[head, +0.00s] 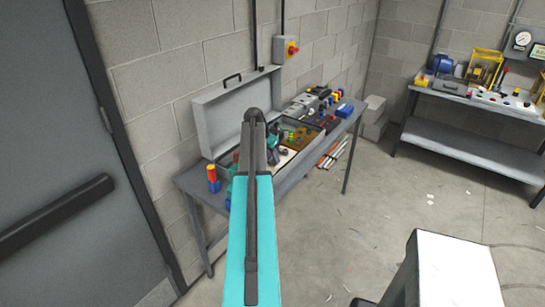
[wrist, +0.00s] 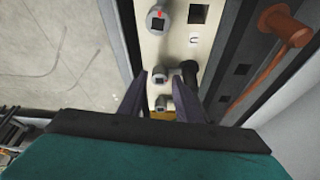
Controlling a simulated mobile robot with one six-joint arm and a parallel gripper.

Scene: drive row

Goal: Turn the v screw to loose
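In the wrist view a pale panel (wrist: 178,48) carries a large grey round fitting (wrist: 158,20) with a red mark at the top. Below it are two smaller grey screw heads with dark square centres, an upper one (wrist: 160,75) and a lower one (wrist: 161,103). I cannot tell which one is the v screw, as no lettering is legible. My gripper (wrist: 160,84) is open, its two dark fingers on either side of the smaller heads. I cannot tell whether they touch anything.
A black cylindrical part (wrist: 189,74) stands close to the right finger. An orange-brown handle (wrist: 283,24) lies farther right. In the head view an open grey case (head: 221,119) sits on a bench against the wall, with several parts beside it. Another bench (head: 465,142) stands at right.

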